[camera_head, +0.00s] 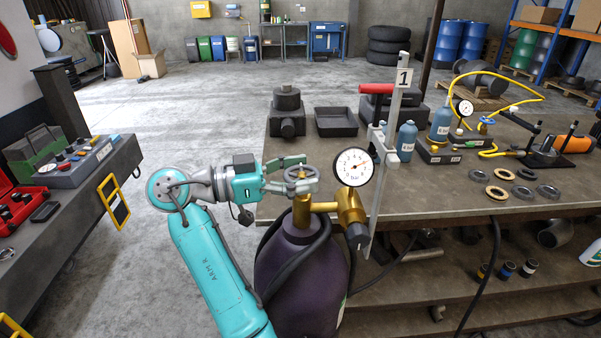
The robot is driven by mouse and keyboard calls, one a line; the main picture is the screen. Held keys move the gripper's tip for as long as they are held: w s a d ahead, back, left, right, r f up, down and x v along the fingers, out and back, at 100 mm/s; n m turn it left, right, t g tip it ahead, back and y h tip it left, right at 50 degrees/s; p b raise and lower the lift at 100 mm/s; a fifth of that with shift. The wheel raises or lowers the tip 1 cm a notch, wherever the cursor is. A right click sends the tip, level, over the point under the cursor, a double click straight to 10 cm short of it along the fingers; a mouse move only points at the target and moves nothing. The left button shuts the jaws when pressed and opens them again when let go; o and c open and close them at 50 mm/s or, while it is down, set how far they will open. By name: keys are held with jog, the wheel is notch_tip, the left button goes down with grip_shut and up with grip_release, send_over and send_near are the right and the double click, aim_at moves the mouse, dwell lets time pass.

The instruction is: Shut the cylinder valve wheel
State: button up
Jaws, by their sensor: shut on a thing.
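The purple gas cylinder (290,285) stands upright in front of the workbench, with a brass valve body (303,210) on top. The grey valve wheel (301,176) sits above the brass stem. My gripper (300,178) reaches in from the left, level with the wheel, and its fingers are shut on the wheel. Part of the rim is hidden by the fingers. A white round pressure gauge (354,167) stands on the brass regulator (346,208) right of the wheel, its needle off to the upper right. A black hose (322,238) loops over the cylinder's shoulder.
The workbench (420,190) to the right holds blue bottles, rings, a second gauge and a yellow hose. A side bench (75,205) stands at left. Open floor (200,110) lies behind.

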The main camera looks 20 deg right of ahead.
jog(key=o, duration=0.9)
jog(key=shift+w+a, duration=0.2)
jog(key=shift+a, duration=1.05)
jog(key=shift+w+a, duration=0.15)
jog(key=shift+a, duration=1.05)
jog(key=shift+w+a, duration=0.2)
jog(key=shift+a, duration=1.05)
